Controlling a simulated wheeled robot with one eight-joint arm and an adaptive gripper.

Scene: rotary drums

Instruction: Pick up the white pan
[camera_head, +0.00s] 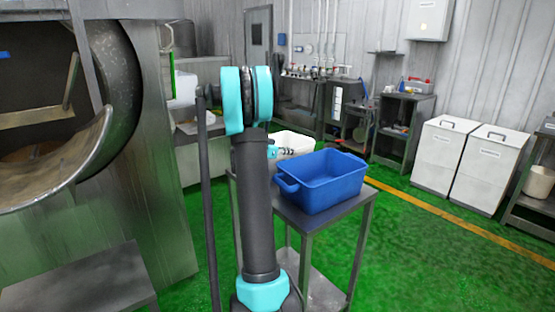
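A white pan (297,137), an open tub-like container, stands on the grey metal table (345,208) just behind a blue bin. Its left and lower parts are hidden by my arm and the bin. My arm rises through the middle of the view and bends over at the top. A small part of my gripper (286,152) shows to the right of the arm, in front of the white pan in the picture. Its fingers are too small and too hidden to tell if they are open or shut, or if they touch the pan.
The blue bin (322,183) with side handles sits at the table's front. A large metal drum (125,100) stands at the left, with a low grey surface (85,280) below. White lidded bins (440,155) stand at right. Green floor (430,260) is clear at front right.

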